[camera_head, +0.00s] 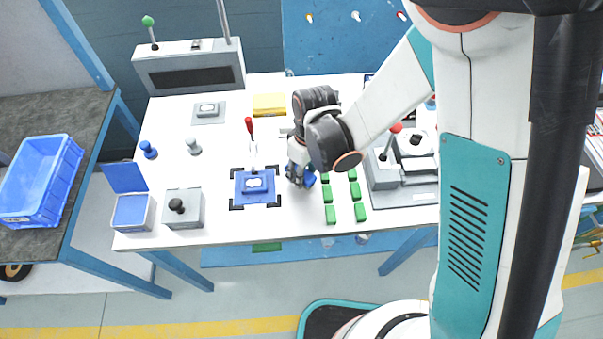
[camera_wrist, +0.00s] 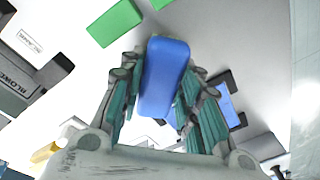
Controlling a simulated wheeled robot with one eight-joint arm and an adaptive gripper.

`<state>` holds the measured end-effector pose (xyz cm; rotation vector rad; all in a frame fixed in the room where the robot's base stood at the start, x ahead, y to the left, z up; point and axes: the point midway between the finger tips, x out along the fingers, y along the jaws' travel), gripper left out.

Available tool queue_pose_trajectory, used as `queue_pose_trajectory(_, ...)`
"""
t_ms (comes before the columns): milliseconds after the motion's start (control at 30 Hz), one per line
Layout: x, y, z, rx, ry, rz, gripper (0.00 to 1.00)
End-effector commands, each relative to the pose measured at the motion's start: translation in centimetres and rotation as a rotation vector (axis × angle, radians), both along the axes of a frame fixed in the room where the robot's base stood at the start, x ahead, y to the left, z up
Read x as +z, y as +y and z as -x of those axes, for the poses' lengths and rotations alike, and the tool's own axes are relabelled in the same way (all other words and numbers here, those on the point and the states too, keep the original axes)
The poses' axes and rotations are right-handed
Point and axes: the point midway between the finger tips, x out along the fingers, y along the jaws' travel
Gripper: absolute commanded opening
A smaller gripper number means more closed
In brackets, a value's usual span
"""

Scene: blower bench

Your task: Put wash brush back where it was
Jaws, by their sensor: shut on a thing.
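My gripper (camera_head: 300,178) is low over the white bench, between the blue fixture with black corner marks and the green blocks. In the wrist view its fingers (camera_wrist: 165,100) are shut around a smooth blue block-like piece, which I take to be the wash brush (camera_wrist: 165,75). In the head view only a little blue of the wash brush (camera_head: 309,181) shows beside the fingers. Its lower end is hidden, and I cannot tell whether it touches the bench. The blue fixture (camera_head: 240,200) is just left of my gripper and carries a blue block with a white top.
Green blocks (camera_head: 330,214) stand in two columns close right of my gripper. A grey lever device (camera_head: 382,175) is farther right. A red-handled lever (camera_head: 249,127) rises behind the fixture. A yellow block (camera_head: 269,104) is at the back. Bare bench lies in front of the fixture.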

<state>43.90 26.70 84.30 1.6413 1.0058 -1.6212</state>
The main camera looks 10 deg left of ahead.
Motion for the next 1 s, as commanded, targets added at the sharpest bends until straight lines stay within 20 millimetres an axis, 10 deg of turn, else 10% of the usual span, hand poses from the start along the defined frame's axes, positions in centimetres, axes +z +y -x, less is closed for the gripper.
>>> queue_pose_trajectory(400, -0.7, 0.0, 0.0, 0.000, 0.000, 0.000, 0.00)
queue_pose_trajectory(433, -0.6, 0.0, 0.0, 0.000, 0.000, 0.000, 0.38)
queue_pose_trajectory(500, -0.6, 0.0, 0.0, 0.000, 0.000, 0.000, 0.51)
queue_pose_trajectory(1000, 0.8, -0.1, 0.0, 0.000, 0.000, 0.000, 0.51)
